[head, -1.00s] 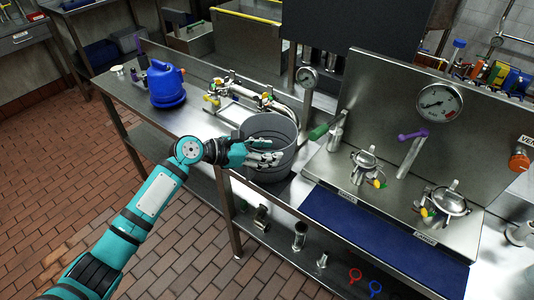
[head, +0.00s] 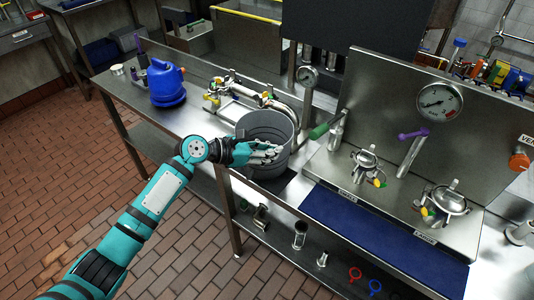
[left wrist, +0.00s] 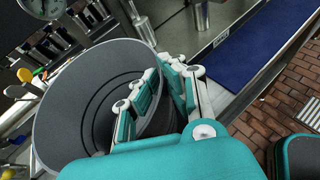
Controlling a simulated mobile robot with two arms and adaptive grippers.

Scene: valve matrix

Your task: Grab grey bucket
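The grey bucket (head: 262,126) is at the middle of the steel bench in the head view. It fills much of the left of the left wrist view (left wrist: 75,100), with its open mouth showing. My left gripper (head: 268,153) is at the bucket's near side. In the left wrist view, the left gripper (left wrist: 165,88) has one finger inside the bucket and the other outside, shut on its wall. A dark patch shows on the bench below the bucket, which looks slightly raised. My right gripper is not in view.
A blue jug (head: 166,84) stands on the bench to the left. Pipework with valves (head: 245,94) lies behind the bucket. A green-handled lever (head: 325,127) is close on its right. A blue mat (head: 372,242) and panel with gauge (head: 438,102) are further right.

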